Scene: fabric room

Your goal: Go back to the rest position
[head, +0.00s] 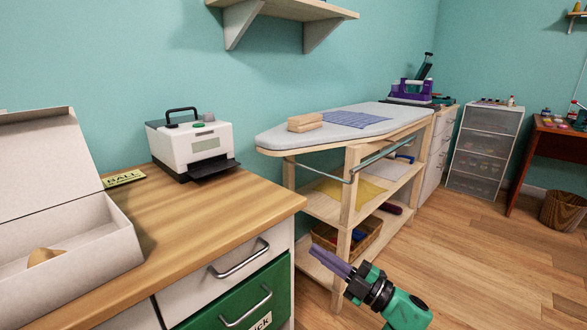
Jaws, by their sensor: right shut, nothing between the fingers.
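My right gripper (330,262) reaches in from the bottom right, its fingers pointing up and left. It is shut and empty. It is in front of the ironing table's lower shelf and to the right of the drawer cabinet, apart from both as far as I can tell. My left gripper is not in view.
A wooden-topped cabinet (190,215) at the left bears an open white box (110,240) and a label printer (190,147). An ironing table (290,135) with shelves stands along the wall. The wooden floor (490,260) at the right is clear.

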